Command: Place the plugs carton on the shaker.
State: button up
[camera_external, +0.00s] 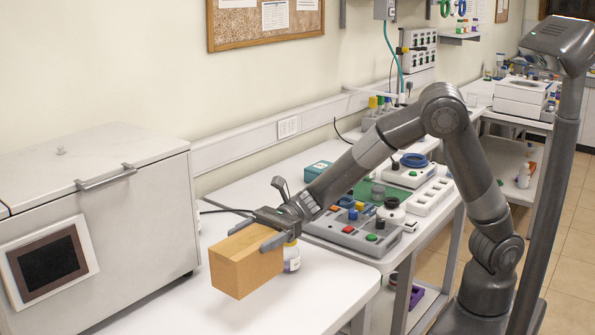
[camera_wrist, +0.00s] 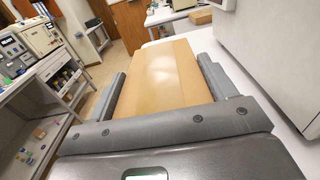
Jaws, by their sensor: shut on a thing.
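My gripper (camera_external: 263,222) is shut on a tan cardboard carton (camera_external: 246,264), which I take as the plugs carton; no label is readable. Its fingers lie along two opposite sides. In the wrist view the carton (camera_wrist: 166,75) fills the space between the fingers (camera_wrist: 165,92). In the external view it is over the front white bench, apparently raised above it. I cannot tell for sure which device is the shaker; a white unit (camera_external: 398,180) with buttons and a blue ring on top stands on the farther bench.
A large white chest with a handle (camera_external: 100,230) stands at the left. A small bottle (camera_external: 291,258) stands close behind the carton. A grey button box (camera_external: 345,238) is under my forearm. The front bench (camera_external: 330,300) has free room. Another carton (camera_wrist: 201,17) shows in the wrist view.

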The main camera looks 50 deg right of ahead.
aim_at(231, 292)
jog(key=s+a+f, duration=0.1)
jog(key=a+f, duration=0.1)
jog(key=a, duration=0.1)
jog(key=s+a+f, duration=0.1)
jog(key=a+f, duration=0.1)
jog(key=a, duration=0.1)
jog(key=s+a+f, duration=0.1)
jog(key=a+f, duration=0.1)
jog(key=a, duration=0.1)
jog(key=shift+s+a, duration=0.1)
jog(key=shift+s, duration=0.05)
jog(key=shift+f, duration=1.9)
jog(key=shift+f, duration=0.1)
jog(key=o, duration=1.1)
jog(key=shift+d, duration=0.3)
jog(key=d, duration=1.1)
jog(key=shift+d, duration=0.25)
